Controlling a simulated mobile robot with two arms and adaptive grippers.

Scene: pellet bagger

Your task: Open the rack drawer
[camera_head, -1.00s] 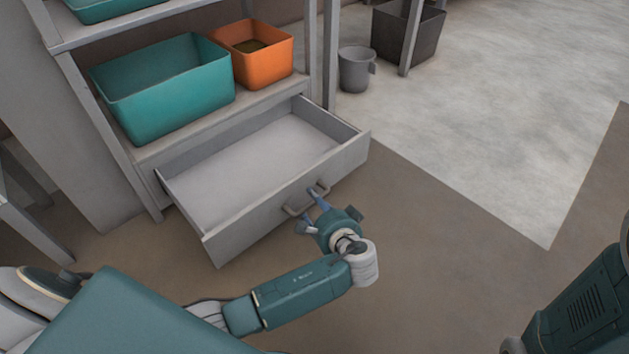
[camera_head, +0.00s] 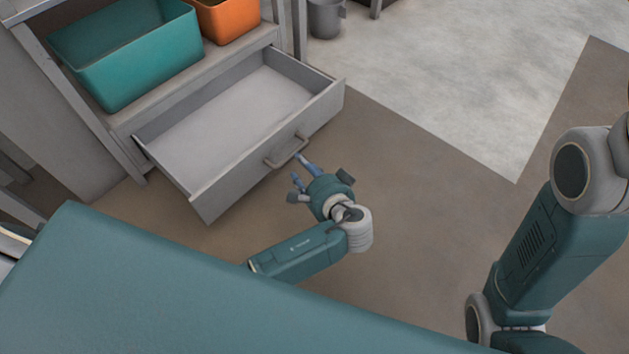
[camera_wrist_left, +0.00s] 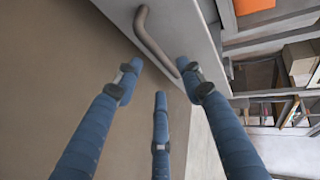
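The rack drawer (camera_head: 262,167) is pulled well out of the grey rack, and its empty inside shows in the head view. Its bar handle (camera_head: 286,150) is on the front panel, and the handle also shows in the left wrist view (camera_wrist_left: 154,40). My left gripper (camera_head: 298,170) is just in front of the handle, with its blue fingers spread. In the left wrist view my left gripper (camera_wrist_left: 160,90) is open and empty, and the handle lies beyond the fingertips, apart from them. My right gripper is not seen; only part of my right arm shows at the right.
A teal bin (camera_head: 130,60) and an orange bin (camera_head: 228,18) sit on the rack shelf above the drawer. A grey bucket (camera_head: 326,18) stands on the floor behind the rack. The floor (camera_head: 410,180) right of the drawer is clear.

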